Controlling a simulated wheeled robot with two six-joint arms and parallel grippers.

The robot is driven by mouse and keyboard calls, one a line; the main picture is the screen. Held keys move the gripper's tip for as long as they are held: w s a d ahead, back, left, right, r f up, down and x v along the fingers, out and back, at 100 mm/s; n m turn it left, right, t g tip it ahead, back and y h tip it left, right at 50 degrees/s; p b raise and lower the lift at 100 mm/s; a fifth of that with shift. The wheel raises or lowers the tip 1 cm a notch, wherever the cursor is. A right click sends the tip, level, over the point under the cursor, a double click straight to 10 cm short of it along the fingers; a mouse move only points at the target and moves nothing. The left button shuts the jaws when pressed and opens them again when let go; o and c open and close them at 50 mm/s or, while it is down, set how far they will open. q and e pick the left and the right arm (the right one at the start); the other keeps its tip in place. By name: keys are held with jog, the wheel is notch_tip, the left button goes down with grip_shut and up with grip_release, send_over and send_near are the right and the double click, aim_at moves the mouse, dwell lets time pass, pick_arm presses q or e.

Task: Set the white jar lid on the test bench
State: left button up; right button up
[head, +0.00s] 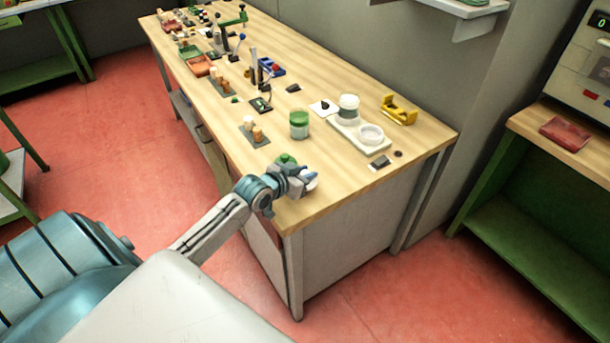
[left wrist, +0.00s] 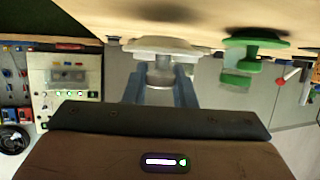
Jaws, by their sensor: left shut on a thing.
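My left gripper (head: 305,177) is over the near corner of the long wooden bench (head: 345,185). In the left wrist view its two fingers (left wrist: 160,88) are shut on the knob of the white jar lid (left wrist: 160,45). The lid shows in the head view as a small white patch (head: 311,184) beside the fingers, mostly hidden. A dark shadow lies on the wood near the lid; it looks slightly clear of the top. A green lid (head: 285,159) stands close to the gripper, also seen in the left wrist view (left wrist: 255,42). Which bench is the test bench is not marked. My right gripper is not in view.
A green-topped jar (head: 299,125), a white tray (head: 358,135) with a jar and a ring, and a yellow holder (head: 398,110) stand on the long bench. Another bench (head: 550,140) at right bears a red tray (head: 565,134) and an instrument (head: 590,75). Floor lies between the benches.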

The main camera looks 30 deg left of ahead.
pick_arm(q)
jog(key=shift+f, duration=0.95)
jog(key=shift+f, duration=0.15)
jog(key=o, duration=1)
jog(key=v, duration=1.2)
jog(key=shift+r+p, duration=0.2)
jog(key=shift+p, duration=0.2)
